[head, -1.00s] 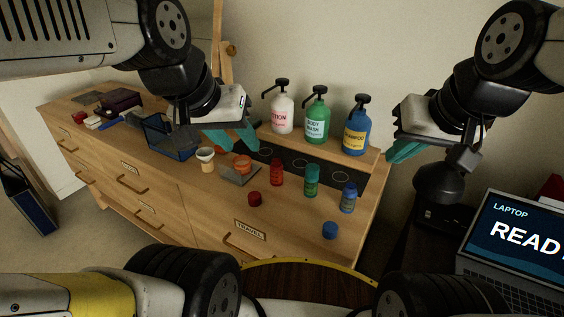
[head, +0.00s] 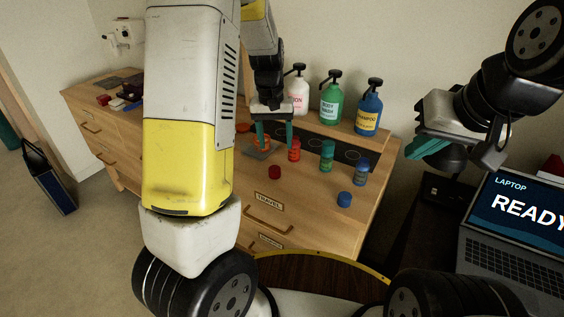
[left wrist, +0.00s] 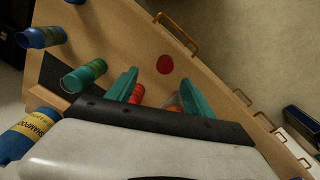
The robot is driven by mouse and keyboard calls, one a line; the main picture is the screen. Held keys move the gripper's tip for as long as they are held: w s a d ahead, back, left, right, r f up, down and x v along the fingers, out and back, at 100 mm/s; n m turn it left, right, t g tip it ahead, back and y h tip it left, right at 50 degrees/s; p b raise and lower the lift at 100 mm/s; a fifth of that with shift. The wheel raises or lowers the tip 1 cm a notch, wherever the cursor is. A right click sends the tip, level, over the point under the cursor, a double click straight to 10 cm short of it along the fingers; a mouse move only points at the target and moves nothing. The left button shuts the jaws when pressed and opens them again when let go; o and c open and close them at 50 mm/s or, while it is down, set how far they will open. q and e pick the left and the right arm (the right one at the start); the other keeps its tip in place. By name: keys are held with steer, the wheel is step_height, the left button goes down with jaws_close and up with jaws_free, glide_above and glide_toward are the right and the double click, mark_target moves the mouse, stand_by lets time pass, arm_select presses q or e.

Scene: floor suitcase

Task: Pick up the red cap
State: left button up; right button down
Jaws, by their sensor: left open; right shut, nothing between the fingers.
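The red cap (head: 274,172) lies on the wooden dresser top, in front of the small red bottle (head: 294,153). It also shows in the left wrist view (left wrist: 165,64), beyond the fingertips. My left gripper (head: 273,136) points down behind the cap, open and empty, with its teal fingers apart; it does not touch the cap. In the left wrist view the red bottle (left wrist: 137,93) shows beside one finger, partly hidden. My right gripper (head: 429,147) is shut and empty, raised at the right, away from the cap.
Small green (head: 327,157) and blue (head: 361,172) bottles and a blue cap (head: 344,199) stand right of the red cap. Pump bottles (head: 331,103) line the back shelf. A laptop (head: 515,225) is at right.

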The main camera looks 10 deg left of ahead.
mark_target(275, 169)
arm_select(q)
steer(key=f, duration=0.3)
steer(key=shift+w+a+f+y, duration=0.15)
steer(key=shift+w+f+y, duration=0.15)
steer(key=shift+w, duration=0.1)
step_height(275, 169, down, 8)
steer(key=shift+a+r, duration=0.15)
steer(key=shift+r, duration=0.1)
jaws_close()
